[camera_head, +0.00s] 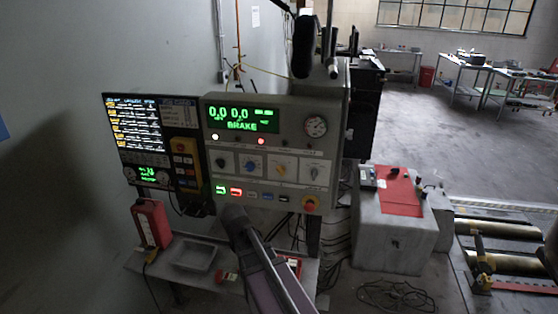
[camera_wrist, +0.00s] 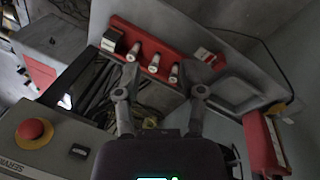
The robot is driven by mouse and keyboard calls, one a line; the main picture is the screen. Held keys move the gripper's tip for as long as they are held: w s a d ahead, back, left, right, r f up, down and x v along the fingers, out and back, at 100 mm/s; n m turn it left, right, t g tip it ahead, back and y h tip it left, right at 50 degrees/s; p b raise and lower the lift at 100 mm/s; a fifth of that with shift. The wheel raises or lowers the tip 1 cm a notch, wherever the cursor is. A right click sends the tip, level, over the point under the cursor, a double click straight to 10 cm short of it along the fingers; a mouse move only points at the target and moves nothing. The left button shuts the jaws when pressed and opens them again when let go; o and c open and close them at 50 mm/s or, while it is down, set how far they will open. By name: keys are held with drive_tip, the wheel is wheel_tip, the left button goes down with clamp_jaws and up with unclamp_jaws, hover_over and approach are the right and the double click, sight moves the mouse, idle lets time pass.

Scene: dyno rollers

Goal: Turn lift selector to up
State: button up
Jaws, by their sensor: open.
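A grey control panel (camera_head: 268,150) with a green BRAKE display stands in the middle of the head view. Its row of selector knobs has a black one (camera_head: 221,162), a blue one (camera_head: 249,166), a yellow one (camera_head: 281,170) and a grey one (camera_head: 314,172). Their labels are too small to read, so I cannot tell which is the lift selector or its setting. My gripper (camera_wrist: 160,66) is open and empty in the wrist view, with no knob between its fingers. In the head view my arm rises from below towards the panel's lower left; the fingers are not clear there.
A red mushroom button (camera_head: 310,203) sits at the panel's lower right; a red button (camera_wrist: 34,130) shows in the wrist view. Left are a lit screen (camera_head: 135,125) and a yellow pendant (camera_head: 185,160). Below is a shelf with a grey tray (camera_head: 195,254) and a red box (camera_head: 151,224).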

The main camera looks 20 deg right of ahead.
sight(277, 168)
drive_tip(key=w+d+r+m+h+p, duration=0.2)
drive_tip(key=w+d+r+h+p, duration=0.1)
drive_tip(key=w+r+p, duration=0.6)
drive_tip(key=w+d+r+m+h+p, duration=0.2)
drive_tip(key=w+d+r+p, duration=0.3)
drive_tip(key=r, duration=1.3)
drive_tip(key=w+h+p, duration=0.1)
drive_tip(key=w+p, duration=0.3)
drive_tip(key=p, duration=0.2)
drive_tip(key=shift+w+d+g+h, duration=0.3)
drive_tip(key=shift+w+d+h, duration=0.05)
drive_tip(key=shift+h, duration=0.05)
drive_tip(key=shift+f, duration=0.1)
drive_tip(key=b+x, duration=0.7)
drive_tip(key=x, duration=0.4)
drive_tip(key=shift+a, duration=0.1)
drive_tip(key=shift+b+x, duration=1.15)
drive_tip(key=shift+x, duration=0.3)
clamp_jaws()
